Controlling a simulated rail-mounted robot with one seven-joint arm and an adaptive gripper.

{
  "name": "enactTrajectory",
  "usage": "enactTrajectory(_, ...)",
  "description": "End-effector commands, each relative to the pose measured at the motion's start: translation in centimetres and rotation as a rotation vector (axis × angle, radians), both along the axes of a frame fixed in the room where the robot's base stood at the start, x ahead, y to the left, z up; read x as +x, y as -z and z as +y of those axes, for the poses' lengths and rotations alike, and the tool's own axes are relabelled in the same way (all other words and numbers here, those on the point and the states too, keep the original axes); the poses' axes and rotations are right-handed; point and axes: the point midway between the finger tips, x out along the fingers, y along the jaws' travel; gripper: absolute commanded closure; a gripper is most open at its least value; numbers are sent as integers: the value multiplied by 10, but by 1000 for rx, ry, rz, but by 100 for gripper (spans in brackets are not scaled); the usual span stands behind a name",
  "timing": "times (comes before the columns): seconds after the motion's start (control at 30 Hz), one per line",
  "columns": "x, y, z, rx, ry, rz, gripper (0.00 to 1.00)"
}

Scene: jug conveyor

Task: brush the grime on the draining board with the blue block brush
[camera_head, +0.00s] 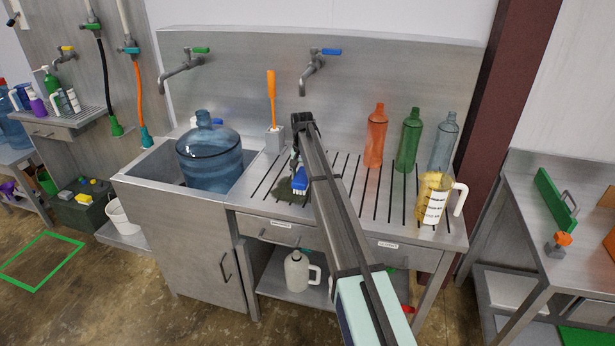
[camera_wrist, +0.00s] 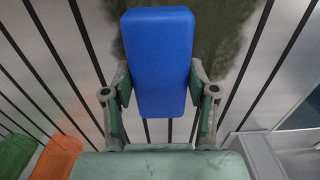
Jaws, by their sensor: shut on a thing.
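The blue block brush (camera_head: 300,181) is held in my gripper over the draining board (camera_head: 340,199), with its white bristles facing down. In the wrist view the blue block (camera_wrist: 158,60) sits between the two fingers of my gripper (camera_wrist: 160,95), which is shut on it. A dark greenish grime patch (camera_head: 287,191) lies on the slatted board at and beside the brush. The grime also shows in the wrist view (camera_wrist: 215,45), around the far end of the block. The bristles are hidden there, and I cannot tell whether they touch the board.
Left of the board is a sink with a large blue water jug (camera_head: 210,158). An orange-handled brush stands in a grey holder (camera_head: 274,139) behind the grime. Orange (camera_head: 376,137), green (camera_head: 409,142) and clear bottles (camera_head: 443,143) and a yellow measuring jug (camera_head: 432,198) stand on the right.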

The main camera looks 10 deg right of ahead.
Motion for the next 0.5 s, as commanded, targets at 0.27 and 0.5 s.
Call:
enactTrajectory(0.27,6,-1,12,0,-1,0,81)
enactTrajectory(0.5,15,1,30,0,-1,0,81)
